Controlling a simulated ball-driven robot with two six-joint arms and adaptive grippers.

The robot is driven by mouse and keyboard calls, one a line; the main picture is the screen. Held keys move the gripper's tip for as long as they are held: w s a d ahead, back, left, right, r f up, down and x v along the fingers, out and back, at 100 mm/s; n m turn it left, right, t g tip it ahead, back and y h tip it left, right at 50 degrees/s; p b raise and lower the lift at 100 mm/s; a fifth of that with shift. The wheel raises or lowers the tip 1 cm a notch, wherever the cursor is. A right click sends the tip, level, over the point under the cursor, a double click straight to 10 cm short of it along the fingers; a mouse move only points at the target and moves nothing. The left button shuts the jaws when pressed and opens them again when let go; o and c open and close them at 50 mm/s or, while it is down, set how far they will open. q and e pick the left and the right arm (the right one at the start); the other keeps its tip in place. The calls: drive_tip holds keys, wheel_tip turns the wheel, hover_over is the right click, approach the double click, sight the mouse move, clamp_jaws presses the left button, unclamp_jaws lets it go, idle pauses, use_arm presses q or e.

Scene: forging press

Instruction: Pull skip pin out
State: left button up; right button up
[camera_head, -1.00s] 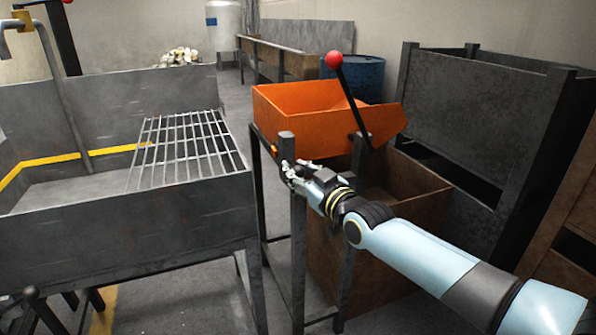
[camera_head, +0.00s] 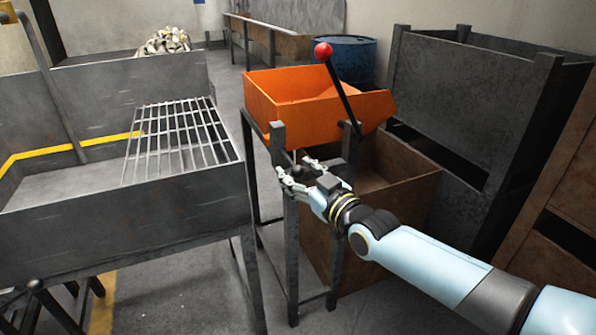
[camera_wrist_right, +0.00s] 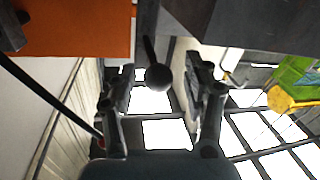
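The orange skip (camera_head: 305,115) sits on a dark stand, with a lever topped by a red ball (camera_head: 322,51) at its side. My right gripper (camera_head: 294,167) is beside the near post of the stand, just below the skip. In the right wrist view, the skip pin's dark round knob (camera_wrist_right: 158,78) with a thin stem lies between the two spread fingers of my right gripper (camera_wrist_right: 160,88). The fingers appear apart from the knob on both sides. In the head view the pin is hard to make out behind the gripper. My left gripper is out of view.
A rusty brown bin (camera_head: 405,205) stands under and beside the skip. A dark metal trough with a grate (camera_head: 180,140) is at left. A tall dark crate (camera_head: 460,110) stands at right, and a blue drum (camera_head: 350,60) behind.

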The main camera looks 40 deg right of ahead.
drive_tip(key=shift+w, duration=0.1)
drive_tip(key=s, duration=1.2)
drive_tip(key=shift+a, duration=0.2)
